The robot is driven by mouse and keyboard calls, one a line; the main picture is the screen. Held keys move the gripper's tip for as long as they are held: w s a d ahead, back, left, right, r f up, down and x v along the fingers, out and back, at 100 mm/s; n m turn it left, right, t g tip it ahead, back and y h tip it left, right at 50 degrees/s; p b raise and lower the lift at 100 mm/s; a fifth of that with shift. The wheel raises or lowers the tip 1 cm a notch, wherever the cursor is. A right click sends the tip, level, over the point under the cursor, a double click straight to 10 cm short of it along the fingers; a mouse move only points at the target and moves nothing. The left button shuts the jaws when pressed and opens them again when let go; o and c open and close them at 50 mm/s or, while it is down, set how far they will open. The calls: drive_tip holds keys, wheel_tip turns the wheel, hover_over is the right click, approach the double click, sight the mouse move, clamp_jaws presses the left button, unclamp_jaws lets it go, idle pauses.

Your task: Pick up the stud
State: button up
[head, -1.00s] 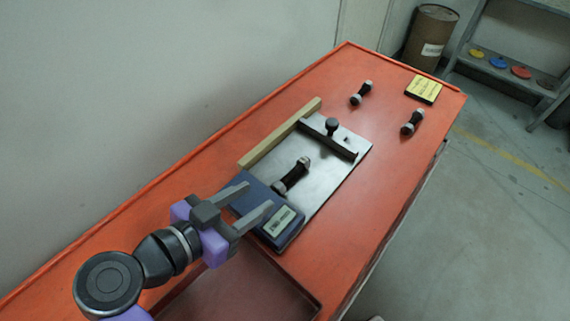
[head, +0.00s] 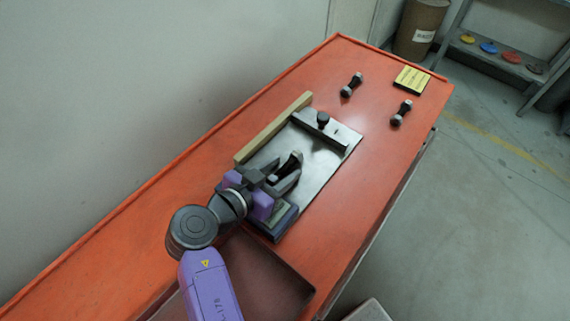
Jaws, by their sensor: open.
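A dark stud (head: 289,165) with pale grey ends lies on the shiny metal plate (head: 319,164). My gripper (head: 284,172) is open, and its two fingers reach over the near part of this stud, one toward each side. Whether they touch it cannot be told. The gripper body hides the stud's near end. Two similar studs lie on the orange table beyond the plate: one at the back (head: 351,84) and one to the right (head: 401,112).
A wooden strip (head: 272,130) runs along the plate's left side. A dark bar with a knob (head: 323,119) crosses the far end. A reddish tray (head: 262,285) is nearer me.

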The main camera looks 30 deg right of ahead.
clamp_jaws()
idle(0.6)
